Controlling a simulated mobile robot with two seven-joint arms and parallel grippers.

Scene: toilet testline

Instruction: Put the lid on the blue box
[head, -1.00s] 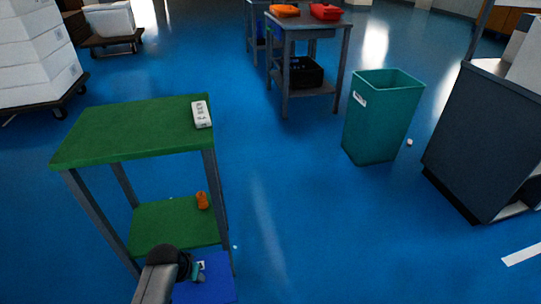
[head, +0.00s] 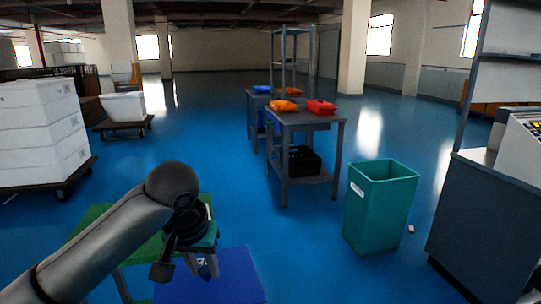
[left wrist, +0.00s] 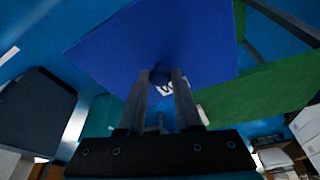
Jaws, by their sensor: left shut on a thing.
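The blue lid (head: 230,278), a flat square panel, hangs from my left gripper (head: 205,268) beside the green-topped table. In the left wrist view, the lid (left wrist: 150,40) shows a small dark blue knob and a white label. My left gripper (left wrist: 160,78) is shut on that knob, with a finger on each side. Small blue things (head: 262,90) show on the far grey tables; I cannot tell whether one is the blue box. My right gripper is not in view.
The green-topped table (head: 88,222) is partly hidden by my left arm. A teal bin (head: 375,210) stands right of centre. A grey table (head: 312,122) holds orange and red things, with a black crate (head: 300,160) below. Open blue floor lies between.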

